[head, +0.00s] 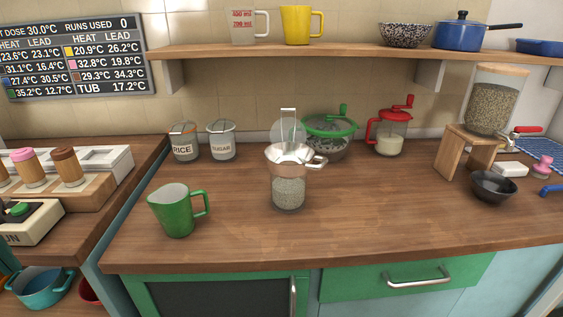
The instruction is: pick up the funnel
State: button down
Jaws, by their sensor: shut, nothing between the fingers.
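The funnel (292,153) is a shiny metal one with a wide rim and a handle at its right. It sits on the mouth of a clear glass jar (289,193) in the middle of the wooden counter. The jar holds pale grain. A clear round lid with a wire loop (288,123) seems to stand up behind the funnel. The funnel's spout is hidden or too small to make out. My gripper is not in view.
A green mug (174,212) stands front left of the jar. Close behind right is a green-rimmed bowl with a crank (331,135). Rice (184,144) and sugar (221,142) jars stand back left. A wooden shelf (350,51) hangs above.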

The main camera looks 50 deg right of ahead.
aim_at(287, 158)
jog(key=k+l+u, duration=0.25)
jog(key=k+l, duration=0.15)
jog(key=k+l+u, duration=0.55)
jog(key=k+l, duration=0.2)
jog(key=k+l+u, duration=0.15)
jog(key=k+u, duration=0.15)
jog(key=k, duration=0.3)
